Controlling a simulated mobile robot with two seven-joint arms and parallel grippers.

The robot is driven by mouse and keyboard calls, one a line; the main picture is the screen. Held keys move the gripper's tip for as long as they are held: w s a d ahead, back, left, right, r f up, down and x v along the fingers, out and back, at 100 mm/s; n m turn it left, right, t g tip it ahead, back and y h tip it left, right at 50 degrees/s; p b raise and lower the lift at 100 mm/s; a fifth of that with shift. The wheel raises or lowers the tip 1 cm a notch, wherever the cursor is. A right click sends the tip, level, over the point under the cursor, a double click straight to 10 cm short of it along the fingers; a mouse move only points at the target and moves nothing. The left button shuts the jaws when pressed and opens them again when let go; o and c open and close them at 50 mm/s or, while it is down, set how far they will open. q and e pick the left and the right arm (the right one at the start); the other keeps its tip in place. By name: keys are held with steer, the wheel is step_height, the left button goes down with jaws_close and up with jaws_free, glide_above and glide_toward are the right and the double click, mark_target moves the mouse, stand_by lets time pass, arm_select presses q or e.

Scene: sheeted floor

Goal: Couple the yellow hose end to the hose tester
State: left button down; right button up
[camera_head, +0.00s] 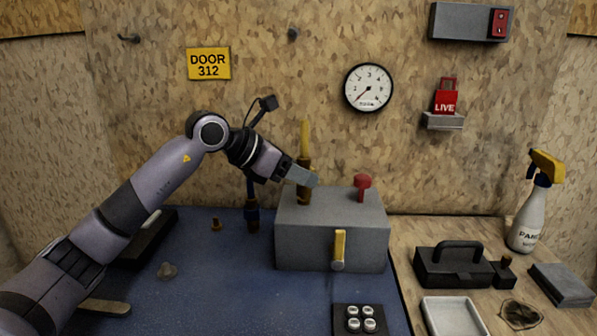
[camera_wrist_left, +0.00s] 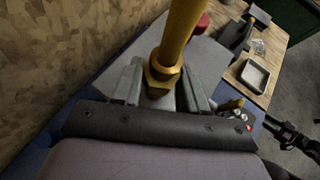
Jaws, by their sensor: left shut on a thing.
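The yellow hose end (camera_head: 304,138) stands upright, with a brass fitting at its lower part. It also shows in the left wrist view (camera_wrist_left: 178,40), with a brass hex collar between the jaws. My left gripper (camera_head: 303,174) is shut on it from the left. The hose tester looks to be the grey box (camera_head: 305,250), with a red knob on top and a yellow lever on its front. Brass shows below the jaws down to the left part of the box top. I cannot tell whether the fitting is joined to a port there.
A dark, blue-collared fitting (camera_head: 252,212) stands on the blue mat (camera_head: 215,285) left of the box. A small brass piece (camera_head: 216,224) and a grey knob-like piece (camera_head: 167,270) lie nearby. A black toolbox (camera_head: 452,268), white tray (camera_head: 453,317) and spray bottle (camera_head: 530,222) are on the right.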

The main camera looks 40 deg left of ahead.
arm_select(q)
steer(key=shift+f, duration=0.35)
steer(key=c, duration=0.5)
jaws_free()
